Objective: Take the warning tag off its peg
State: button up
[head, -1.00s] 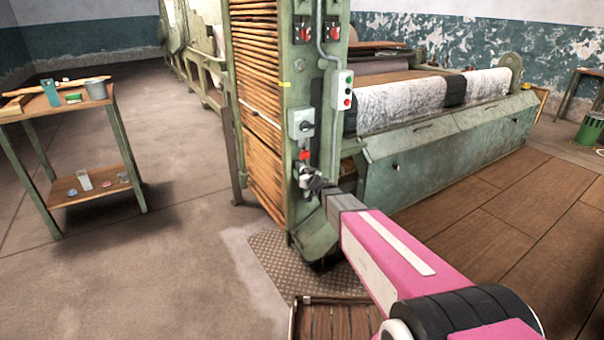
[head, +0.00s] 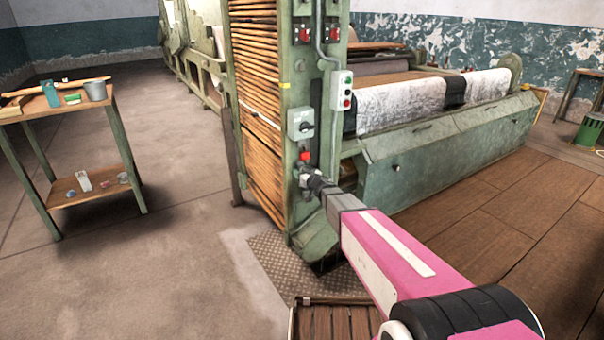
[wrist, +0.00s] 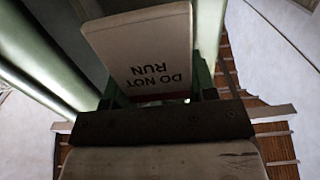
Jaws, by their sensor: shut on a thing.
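The warning tag (wrist: 140,45) is a white plate in the wrist view. It reads "DO NOT RUN" upside down and has a thin red strip near its lower edge. My gripper (wrist: 165,120) is shut on it, and the dark jaw hides the tag's near end. In the head view my gripper (head: 307,180) is at the green machine post, just below a small red patch (head: 305,156). I cannot tell whether that patch belongs to the tag. The peg is hidden, so I cannot tell whether the tag touches it.
A grey switch box (head: 301,124) sits on the post just above my gripper. A white button box (head: 342,91) is to its upper right. The green machine (head: 440,140) fills the right. A small table (head: 75,105) stands at the left, with open floor between.

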jog(key=shift+r, duration=0.55)
jog(key=v, duration=1)
jog(key=shift+f, duration=0.3)
dwell(0.6)
